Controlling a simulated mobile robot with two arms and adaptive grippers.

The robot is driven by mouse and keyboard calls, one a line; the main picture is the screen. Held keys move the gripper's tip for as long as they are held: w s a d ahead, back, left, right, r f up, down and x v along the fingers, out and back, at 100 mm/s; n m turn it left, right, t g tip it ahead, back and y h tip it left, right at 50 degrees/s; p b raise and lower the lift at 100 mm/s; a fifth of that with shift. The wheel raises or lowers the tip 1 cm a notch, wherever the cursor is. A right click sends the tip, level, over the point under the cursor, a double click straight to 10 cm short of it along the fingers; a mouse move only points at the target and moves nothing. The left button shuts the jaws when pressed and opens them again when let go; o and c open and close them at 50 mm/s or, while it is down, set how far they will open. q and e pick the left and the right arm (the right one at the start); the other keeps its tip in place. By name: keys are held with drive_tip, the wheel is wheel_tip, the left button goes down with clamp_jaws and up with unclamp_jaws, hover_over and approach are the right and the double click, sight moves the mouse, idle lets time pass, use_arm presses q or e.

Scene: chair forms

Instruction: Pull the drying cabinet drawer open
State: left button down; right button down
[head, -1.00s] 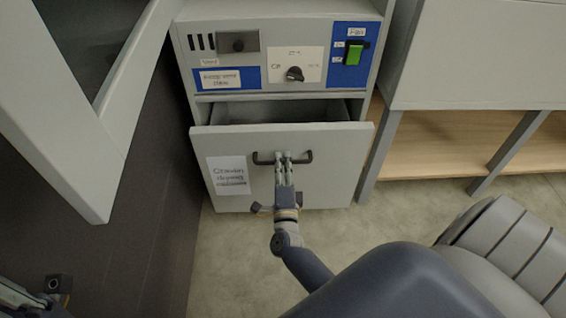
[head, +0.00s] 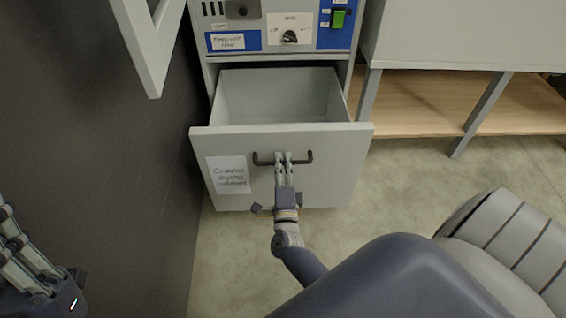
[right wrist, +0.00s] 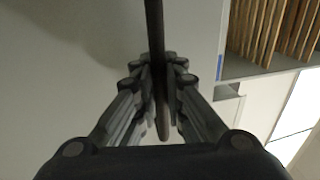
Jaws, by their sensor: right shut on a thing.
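The drying cabinet (head: 270,62) stands ahead of me with its drawer (head: 338,178) pulled well out. The inside of the drawer shows, and the part in view is empty. The drawer front has a dark bar handle (head: 264,160) and a white label on its left. My right gripper (head: 284,158) is shut on the handle near its middle. In the right wrist view the fingers close around the dark handle bar (right wrist: 154,35). My left gripper (head: 35,270) is at the lower left edge, partly cut off and away from the cabinet; its fingertips are not clear.
The cabinet's panel has a knob (head: 290,37) and a green switch (head: 338,19). A dark wall (head: 110,170) runs along the left, with a pale frame (head: 150,50) above. A bench with a wooden shelf (head: 420,110) stands right. Bare floor (head: 400,190) lies right of the drawer.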

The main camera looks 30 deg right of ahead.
idle(0.3)
drive_tip(key=c, duration=1.7)
unclamp_jaws()
drive_tip(key=shift+o, duration=0.2)
drive_tip(key=v, duration=1.2)
drive_tip(key=shift+s, duration=0.1)
